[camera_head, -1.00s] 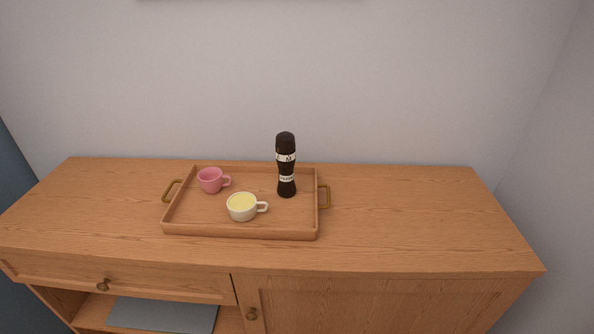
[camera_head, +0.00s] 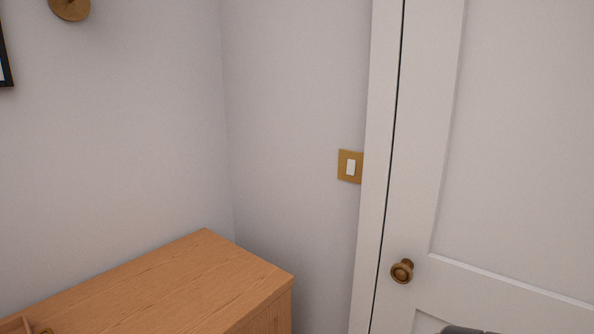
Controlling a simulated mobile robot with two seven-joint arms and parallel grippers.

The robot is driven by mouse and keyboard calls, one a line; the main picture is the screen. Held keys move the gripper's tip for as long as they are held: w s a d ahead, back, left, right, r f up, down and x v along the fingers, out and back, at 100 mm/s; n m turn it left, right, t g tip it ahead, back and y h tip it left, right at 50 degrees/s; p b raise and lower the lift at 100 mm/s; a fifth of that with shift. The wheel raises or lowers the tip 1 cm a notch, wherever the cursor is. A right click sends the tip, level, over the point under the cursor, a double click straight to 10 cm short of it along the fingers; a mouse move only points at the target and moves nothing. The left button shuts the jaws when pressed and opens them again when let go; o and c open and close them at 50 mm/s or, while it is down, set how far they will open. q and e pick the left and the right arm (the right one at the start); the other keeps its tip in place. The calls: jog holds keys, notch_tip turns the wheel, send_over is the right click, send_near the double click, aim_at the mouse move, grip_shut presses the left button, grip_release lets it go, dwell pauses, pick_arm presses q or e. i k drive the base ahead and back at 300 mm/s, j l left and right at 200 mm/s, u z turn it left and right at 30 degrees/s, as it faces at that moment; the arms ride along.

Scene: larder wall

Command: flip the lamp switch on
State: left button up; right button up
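A light switch (camera_head: 350,167) with a brass plate and a white rocker is on the wall, right beside the white door frame. I cannot tell from here which way the rocker is set. A round brass fitting (camera_head: 70,8) on the left wall is cut off by the top edge; it may be part of a wall lamp, and no lit bulb shows.
A white door (camera_head: 510,140) with a brass knob (camera_head: 402,271) fills the right side and looks shut. The wooden sideboard (camera_head: 190,285) stands in the lower left, with a corner of the tray at the bottom edge. A dark picture frame (camera_head: 5,62) is at the far left.

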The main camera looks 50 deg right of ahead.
aim_at(350, 170)
jog(key=z, duration=2.1)
